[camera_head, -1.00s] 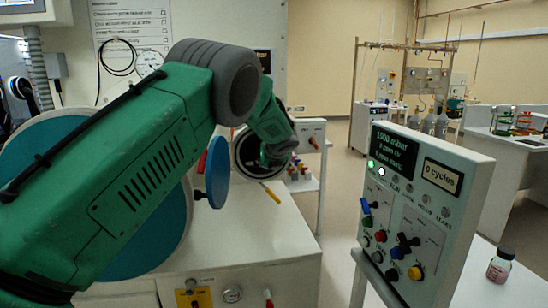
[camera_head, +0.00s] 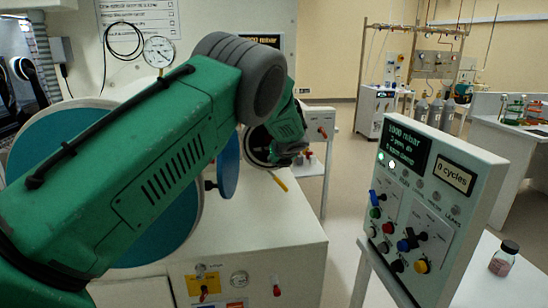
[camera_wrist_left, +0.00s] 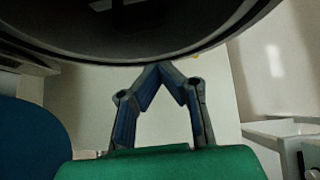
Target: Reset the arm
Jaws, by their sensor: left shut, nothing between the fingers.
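My left arm is green with a grey ring joint and reaches across the head view from the left. Its gripper (camera_head: 291,152) is small and dark there, in front of or beside a round dark port (camera_head: 257,146); I cannot tell which. In the left wrist view the two blue-grey fingers (camera_wrist_left: 160,70) meet at their tips, empty, just below a large dark round rim (camera_wrist_left: 130,50). My right gripper is in neither view.
A control panel (camera_head: 432,200) with knobs and a display reading 0 cycles stands at right. A small vial (camera_head: 503,258) stands beside it. Blue round doors (camera_head: 228,165) are close to my arm. A pressure gauge (camera_head: 158,52) is behind it. Open floor lies beyond.

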